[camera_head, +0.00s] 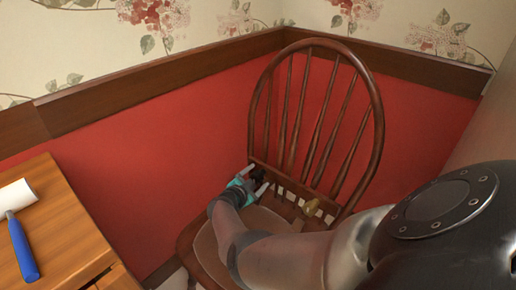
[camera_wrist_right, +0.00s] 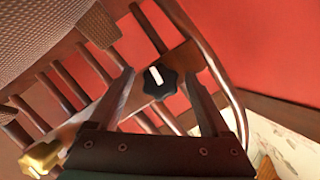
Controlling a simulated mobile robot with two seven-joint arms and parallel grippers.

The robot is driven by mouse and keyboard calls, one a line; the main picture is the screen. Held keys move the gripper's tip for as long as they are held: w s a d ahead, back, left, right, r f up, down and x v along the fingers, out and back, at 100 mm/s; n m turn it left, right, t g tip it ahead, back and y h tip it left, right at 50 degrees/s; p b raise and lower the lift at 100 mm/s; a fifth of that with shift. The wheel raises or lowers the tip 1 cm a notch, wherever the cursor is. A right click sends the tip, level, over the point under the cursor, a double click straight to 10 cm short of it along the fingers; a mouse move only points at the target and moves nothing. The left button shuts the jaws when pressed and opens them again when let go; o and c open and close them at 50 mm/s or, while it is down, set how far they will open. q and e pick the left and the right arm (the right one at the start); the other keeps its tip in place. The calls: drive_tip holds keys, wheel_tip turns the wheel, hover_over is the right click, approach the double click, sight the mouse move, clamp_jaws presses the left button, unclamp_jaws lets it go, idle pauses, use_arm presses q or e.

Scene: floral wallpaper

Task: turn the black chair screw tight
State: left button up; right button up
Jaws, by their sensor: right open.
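The wooden chair (camera_head: 378,140) stands in the corner, with its spindled back against the red wall. The black chair screw (camera_wrist_right: 160,83) is a lobed knob with a white mark on its face, set on the chair's wood. In the head view it is a small dark shape (camera_head: 259,174) at my right gripper. My right gripper (camera_wrist_right: 160,88) is open, with one finger on each side of the black screw; I cannot tell whether they touch it. A gold-coloured knob (camera_head: 311,207) sits farther right on the chair. My left gripper is not in view.
Red walls enclose the chair closely behind. My right arm crosses over the seat.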

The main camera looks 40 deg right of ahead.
drive_tip(key=shift+c, duration=0.3)
clamp_jaws()
idle(0.4)
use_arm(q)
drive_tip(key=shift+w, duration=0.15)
use_arm(e)
drive_tip(key=shift+s+f+m+t+b, duration=0.15)
drive_tip(key=shift+m+t+b, duration=0.25)
drive_tip(key=shift+m, duration=0.2)
drive_tip(key=shift+m+t, duration=0.3)
drive_tip(key=shift+m, duration=0.1)
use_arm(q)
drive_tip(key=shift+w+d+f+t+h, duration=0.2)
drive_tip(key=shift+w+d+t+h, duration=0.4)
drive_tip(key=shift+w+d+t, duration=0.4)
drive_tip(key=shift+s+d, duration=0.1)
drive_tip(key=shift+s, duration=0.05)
